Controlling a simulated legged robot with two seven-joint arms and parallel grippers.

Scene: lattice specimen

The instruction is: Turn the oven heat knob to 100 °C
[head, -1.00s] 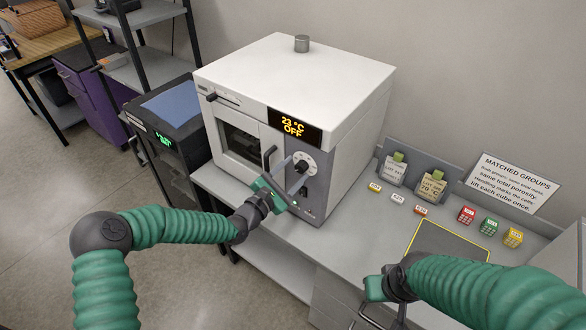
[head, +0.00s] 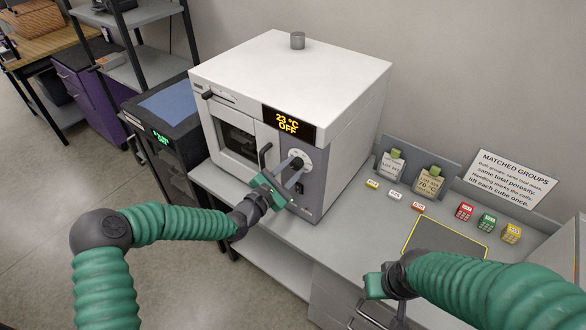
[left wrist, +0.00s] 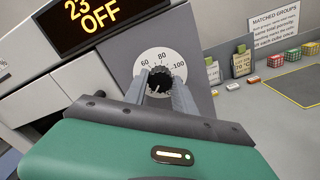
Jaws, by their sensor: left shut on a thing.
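The white oven (head: 290,75) stands on the grey bench, and its display (head: 289,123) reads 23 °C and OFF. The black heat knob (left wrist: 160,80) sits in a white dial (left wrist: 160,62) marked 60, 80 and 100. In the head view the knob (head: 297,163) is partly covered by my fingers. My left gripper (head: 291,176) reaches the knob from the front, and in the left wrist view its two fingers (left wrist: 160,90) lie on either side of the knob, shut on it. My right gripper (head: 372,287) is low at the bench front; its jaws are not clear.
Small coloured cubes (head: 488,222), labelled cards (head: 429,181) and a sign (head: 512,178) are on the bench to the right of the oven. A yellow-edged dark pad (head: 445,240) lies near my right arm. The oven door handle (head: 265,156) is close to my left gripper.

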